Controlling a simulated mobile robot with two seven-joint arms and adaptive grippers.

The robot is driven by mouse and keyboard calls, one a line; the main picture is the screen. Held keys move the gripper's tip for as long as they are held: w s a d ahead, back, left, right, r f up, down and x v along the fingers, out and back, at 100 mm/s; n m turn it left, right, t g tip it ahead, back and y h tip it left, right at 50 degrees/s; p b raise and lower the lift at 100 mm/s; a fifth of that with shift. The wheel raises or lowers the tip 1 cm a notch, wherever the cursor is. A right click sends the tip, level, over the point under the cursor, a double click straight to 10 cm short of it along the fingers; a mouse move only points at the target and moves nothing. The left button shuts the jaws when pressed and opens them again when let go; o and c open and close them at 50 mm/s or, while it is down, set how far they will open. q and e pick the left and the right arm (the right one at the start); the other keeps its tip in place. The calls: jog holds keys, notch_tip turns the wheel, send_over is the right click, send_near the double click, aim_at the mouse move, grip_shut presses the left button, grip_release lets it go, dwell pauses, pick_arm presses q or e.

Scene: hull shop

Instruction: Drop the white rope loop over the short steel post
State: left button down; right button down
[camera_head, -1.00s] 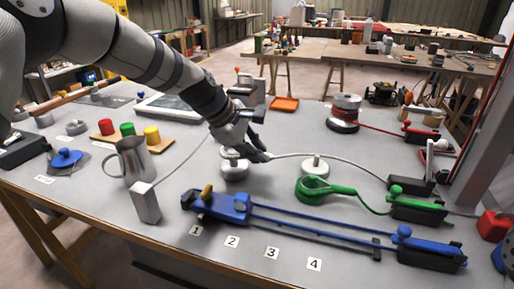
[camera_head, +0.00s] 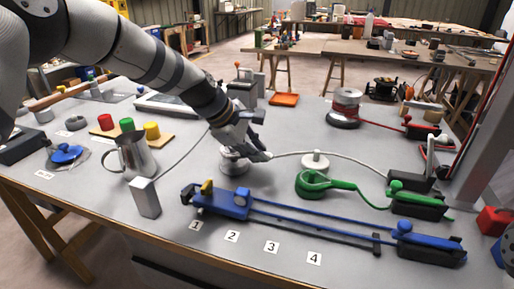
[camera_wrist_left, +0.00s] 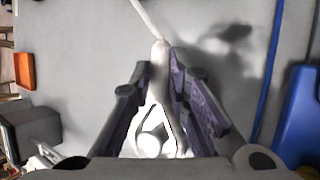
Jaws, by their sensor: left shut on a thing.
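My left gripper (camera_head: 262,155) is shut on the white rope loop (camera_wrist_left: 160,75), gripping its thick neck just behind the eye. The rope (camera_head: 340,158) runs from the fingers to a black block at the right. In the left wrist view, the eye opens between the fingers (camera_wrist_left: 170,82), and the bright round top of the short steel post (camera_wrist_left: 150,145) shows inside its outline. In the head view, the post's round base (camera_head: 233,168) stands under the gripper, which hides the loop and most of the post. I cannot tell how high the loop sits. My right gripper is not in view.
A blue rail fixture (camera_head: 222,203) lies nearer. A metal jug (camera_head: 132,158) and grey block (camera_head: 145,199) stand left.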

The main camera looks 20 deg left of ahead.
pick_arm(q)
jog(key=shift+f, duration=0.9)
dwell(0.3)
jog(key=c, duration=1)
grip_release()
jog(key=shift+c, duration=0.2)
jog(key=shift+r+p, duration=0.4)
jog(key=shift+r, duration=1.2)
jog(key=shift+r+p, duration=0.45)
jog(key=shift+r, duration=1.95)
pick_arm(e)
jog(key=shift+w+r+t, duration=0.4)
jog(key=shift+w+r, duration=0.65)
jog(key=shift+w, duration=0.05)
